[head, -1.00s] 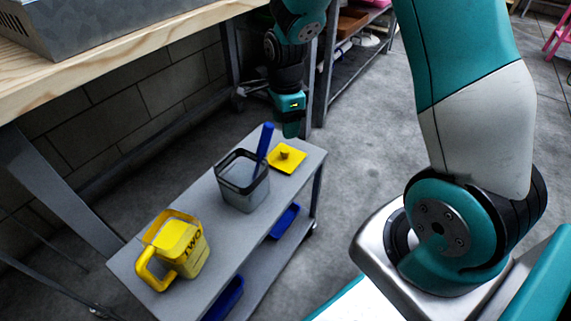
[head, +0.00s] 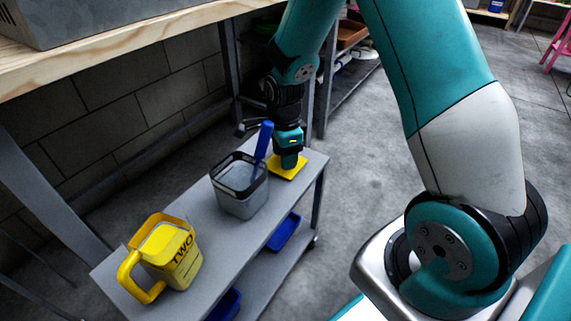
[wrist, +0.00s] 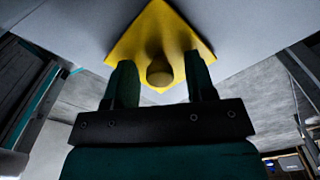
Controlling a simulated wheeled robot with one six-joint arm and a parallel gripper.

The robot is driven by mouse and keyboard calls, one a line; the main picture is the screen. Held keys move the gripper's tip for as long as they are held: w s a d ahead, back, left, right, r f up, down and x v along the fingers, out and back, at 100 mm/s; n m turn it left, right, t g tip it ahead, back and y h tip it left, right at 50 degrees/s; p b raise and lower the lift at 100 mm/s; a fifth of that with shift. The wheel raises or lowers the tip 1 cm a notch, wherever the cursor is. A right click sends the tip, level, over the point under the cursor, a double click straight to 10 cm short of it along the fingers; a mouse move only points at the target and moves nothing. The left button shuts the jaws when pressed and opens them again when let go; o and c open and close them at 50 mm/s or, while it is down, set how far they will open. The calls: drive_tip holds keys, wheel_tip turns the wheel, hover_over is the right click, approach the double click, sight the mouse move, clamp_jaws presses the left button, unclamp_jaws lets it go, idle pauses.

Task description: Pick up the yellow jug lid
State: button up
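The yellow jug lid (head: 280,172) lies flat at the far end of the grey cart's top. In the wrist view the lid (wrist: 155,35) is a yellow square with a round knob (wrist: 159,71) in its middle. My gripper (head: 289,162) is pointing down right over the lid and hides part of it in the head view. In the wrist view my gripper (wrist: 160,78) is open, with one finger on each side of the knob. Gaps show between the knob and both fingers. Whether the fingertips touch the lid cannot be told.
A clear, dark-rimmed container (head: 240,190) with a blue-handled tool (head: 263,143) stands close to the lid. A yellow jug (head: 170,252) marked TWO is at the cart's near end. A wooden bench (head: 130,40) overhangs at left. Blue trays (head: 284,232) sit on the lower shelf.

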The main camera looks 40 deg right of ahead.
drive_tip(key=c, duration=0.8)
drive_tip(key=shift+r, duration=0.1)
